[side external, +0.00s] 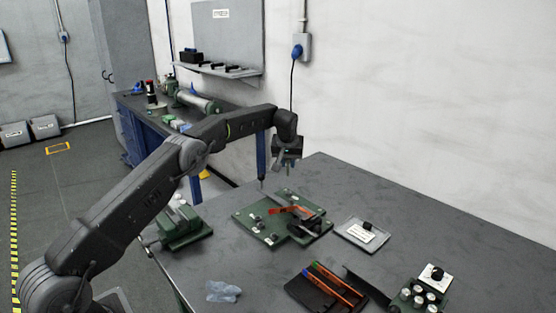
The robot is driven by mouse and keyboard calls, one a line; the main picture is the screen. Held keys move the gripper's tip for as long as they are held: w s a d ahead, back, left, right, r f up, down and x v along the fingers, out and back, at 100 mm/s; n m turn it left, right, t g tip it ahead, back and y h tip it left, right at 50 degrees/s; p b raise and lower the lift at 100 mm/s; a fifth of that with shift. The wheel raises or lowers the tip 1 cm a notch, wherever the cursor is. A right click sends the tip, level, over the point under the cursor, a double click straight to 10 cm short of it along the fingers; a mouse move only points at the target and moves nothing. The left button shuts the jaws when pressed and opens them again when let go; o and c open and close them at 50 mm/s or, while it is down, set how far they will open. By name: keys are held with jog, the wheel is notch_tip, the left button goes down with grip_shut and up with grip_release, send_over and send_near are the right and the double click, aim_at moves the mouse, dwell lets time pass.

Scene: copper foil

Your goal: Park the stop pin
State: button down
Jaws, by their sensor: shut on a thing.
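My gripper (287,158) hangs above the back of the grey bench, pointing down. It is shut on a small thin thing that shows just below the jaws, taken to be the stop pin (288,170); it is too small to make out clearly. The green fixture plate (246,218) lies on the bench below and in front of the gripper, apart from it. A parking place for the pin cannot be told apart at this size.
A pale labelled plate with a black knob (354,237) lies right of the fixture. A dark tray (300,290) with orange strips and a green block (405,302) with several white knobs are in front. A green vise (182,232) and blue cloth (222,291) are left. The bench's right rear is clear.

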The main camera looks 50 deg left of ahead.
jog(key=shift+w+d+f, duration=0.1)
jog(key=shift+w+f, duration=0.05)
jog(key=shift+f, duration=0.2)
send_over(289, 192)
jog(key=shift+s+d+f, duration=0.1)
jog(key=shift+f, duration=0.95)
jog(key=shift+s+f, duration=0.1)
jog(key=shift+f, duration=0.9)
jog(key=shift+f, duration=2.05)
dwell(1.0)
jog(key=c, duration=1.3)
grip_release()
jog(key=shift+r, duration=0.2)
jog(key=shift+r, duration=1.35)
jog(key=shift+o, duration=0.2)
jog(key=o, duration=0.5)
